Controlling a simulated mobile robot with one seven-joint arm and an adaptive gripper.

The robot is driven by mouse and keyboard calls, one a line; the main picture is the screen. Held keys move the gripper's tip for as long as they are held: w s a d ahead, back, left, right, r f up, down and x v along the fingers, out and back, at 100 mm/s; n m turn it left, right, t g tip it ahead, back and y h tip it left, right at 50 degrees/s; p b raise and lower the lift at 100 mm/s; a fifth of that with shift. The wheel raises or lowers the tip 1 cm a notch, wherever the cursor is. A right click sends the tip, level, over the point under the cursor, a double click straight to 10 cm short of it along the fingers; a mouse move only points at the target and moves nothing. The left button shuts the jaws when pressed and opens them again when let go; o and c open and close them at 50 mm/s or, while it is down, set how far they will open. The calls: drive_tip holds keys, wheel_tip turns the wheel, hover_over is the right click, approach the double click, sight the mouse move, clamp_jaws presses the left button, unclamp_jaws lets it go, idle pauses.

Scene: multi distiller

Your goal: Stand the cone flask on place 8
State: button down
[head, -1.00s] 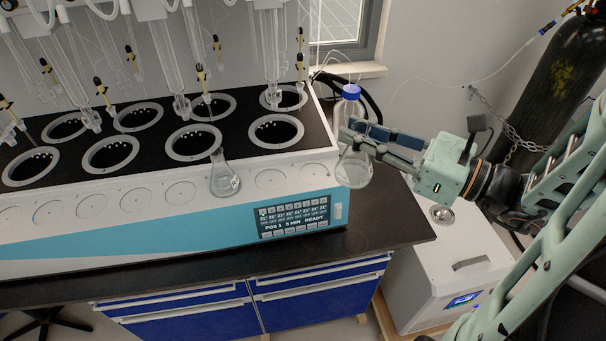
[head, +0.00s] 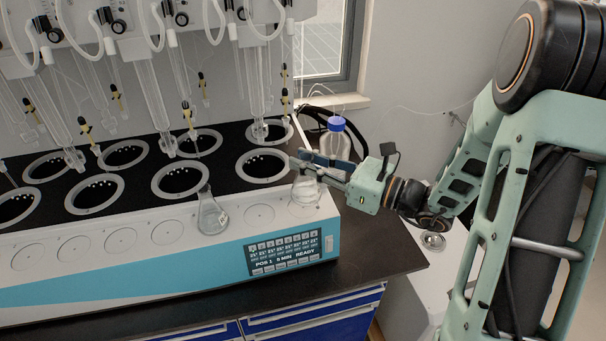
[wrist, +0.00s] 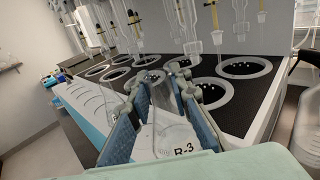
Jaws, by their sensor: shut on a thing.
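My gripper (head: 312,165) is shut on a clear cone flask (head: 305,190). The flask hangs upright over the rightmost circular place (head: 304,210) on the white front ledge of the distiller. I cannot tell whether its base touches the ledge. In the wrist view the cone flask (wrist: 165,140) sits between the blue finger pads and bears the mark R-3. A second cone flask (head: 211,217) stands on the ledge to the left, with one empty place (head: 259,216) between the two. No place numbers are legible.
The distiller's black top (head: 225,165) has several ringed wells behind the ledge, with glass tubes hanging above. A blue-capped bottle (head: 335,140) stands behind my gripper. The display (head: 284,254) is below the ledge. Dark bench (head: 385,250) lies to the right.

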sight(303, 175)
drive_tip(key=shift+w+a+f, duration=0.3)
drive_tip(key=shift+w+f, duration=0.15)
drive_tip(key=shift+f, duration=0.25)
drive_tip(key=shift+w+f, duration=0.1)
drive_tip(key=shift+f, duration=1.5)
drive_tip(key=shift+f, duration=0.1)
drive_tip(key=c, duration=1.8)
unclamp_jaws()
drive_tip(key=shift+o, duration=0.2)
drive_tip(key=b+v, duration=0.1)
drive_tip(key=v, duration=1.1)
drive_tip(key=shift+b, duration=0.4)
